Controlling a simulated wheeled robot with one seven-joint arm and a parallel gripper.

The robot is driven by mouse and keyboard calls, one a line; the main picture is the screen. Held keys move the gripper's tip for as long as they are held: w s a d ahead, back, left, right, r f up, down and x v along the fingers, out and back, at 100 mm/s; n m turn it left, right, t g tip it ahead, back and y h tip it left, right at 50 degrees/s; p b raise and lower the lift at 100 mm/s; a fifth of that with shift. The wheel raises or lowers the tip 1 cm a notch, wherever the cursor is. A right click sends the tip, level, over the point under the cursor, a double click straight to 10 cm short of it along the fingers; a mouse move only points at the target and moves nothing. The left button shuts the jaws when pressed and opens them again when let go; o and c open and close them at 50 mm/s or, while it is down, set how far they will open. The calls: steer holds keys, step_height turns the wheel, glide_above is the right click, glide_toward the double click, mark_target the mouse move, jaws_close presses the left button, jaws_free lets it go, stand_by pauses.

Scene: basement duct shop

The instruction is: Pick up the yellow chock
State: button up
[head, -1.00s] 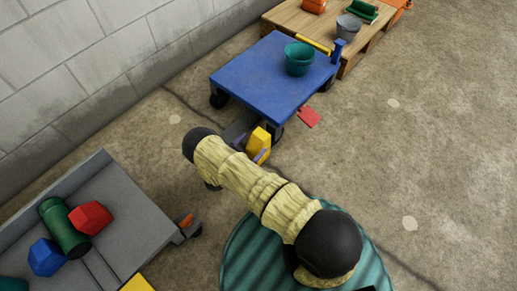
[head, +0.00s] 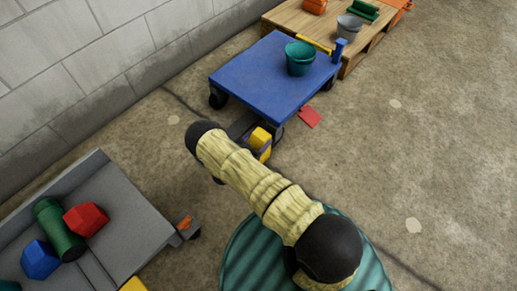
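The yellow chock (head: 260,136) is on or close to the floor by the near corner of the blue cart (head: 262,75), beside its wheel. My arm's tan sleeve hides part of the area below and left of it. A purplish finger of my gripper (head: 264,149) shows against the chock's lower right side. The other finger and most of the gripper are hidden, so I cannot tell whether it is shut on the chock.
A teal bucket (head: 300,58) stands on the blue cart. A red flat piece (head: 310,117) lies by its right side. A grey cart (head: 140,226) at lower left carries green, red and blue pieces. A wooden pallet (head: 358,50) stands behind. Floor at right is clear.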

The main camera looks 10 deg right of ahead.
steer(key=c, duration=1.1)
steer(key=shift+r, duration=0.1)
step_height(320, 180, up, 10)
steer(key=p, duration=0.6)
